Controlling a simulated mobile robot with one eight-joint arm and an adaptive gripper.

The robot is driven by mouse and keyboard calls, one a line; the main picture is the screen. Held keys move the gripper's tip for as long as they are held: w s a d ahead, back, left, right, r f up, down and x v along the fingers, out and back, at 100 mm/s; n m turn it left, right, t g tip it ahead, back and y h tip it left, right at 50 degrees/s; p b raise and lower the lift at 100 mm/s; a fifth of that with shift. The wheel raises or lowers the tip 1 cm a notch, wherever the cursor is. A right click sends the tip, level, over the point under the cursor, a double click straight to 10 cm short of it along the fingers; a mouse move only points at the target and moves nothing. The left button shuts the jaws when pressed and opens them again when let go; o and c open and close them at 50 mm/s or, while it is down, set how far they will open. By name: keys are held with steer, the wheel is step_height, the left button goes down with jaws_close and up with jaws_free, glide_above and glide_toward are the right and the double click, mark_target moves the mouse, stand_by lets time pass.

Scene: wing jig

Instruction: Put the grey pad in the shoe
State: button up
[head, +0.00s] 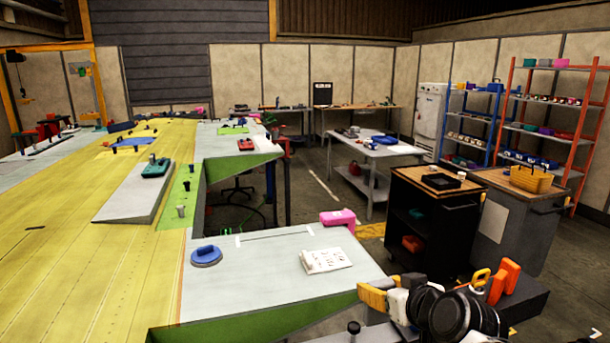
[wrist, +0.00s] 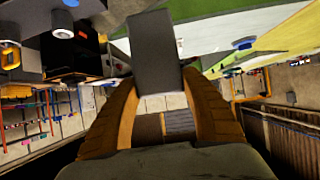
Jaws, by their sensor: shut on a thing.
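My gripper (wrist: 158,103) shows in the wrist view, with orange-brown fingers on either side of the grey pad (wrist: 153,50). It is shut on the pad's near end, and the flat pad sticks out beyond the fingertips, clear of any surface. I cannot pick out the shoe for certain in either view. A round blue piece on a grey base (head: 206,256) lies on the near table and also shows in the wrist view (wrist: 243,43).
A long yellow wing surface (head: 90,240) lies left. A black cart (head: 436,222) and grey bin (head: 515,225) stand right.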

steer(key=shift+m+h, duration=0.3)
steer(key=shift+h, duration=0.2)
steer(key=f, duration=0.2)
steer(key=w+f+b, duration=0.1)
steer(key=f, duration=0.1)
steer(key=f+b, duration=0.1)
steer(key=f, duration=0.1)
steer(key=shift+w+d+f, duration=0.15)
steer(key=shift+d+f, duration=0.1)
steer(key=shift+f, duration=0.1)
steer(key=s+d+f+m+h+b, duration=0.2)
steer(key=f+b, duration=0.3)
steer(key=f, duration=0.6)
steer(key=shift+s+d+b, duration=0.25)
steer(key=shift+s+b, duration=0.05)
steer(key=shift+s, duration=0.2)
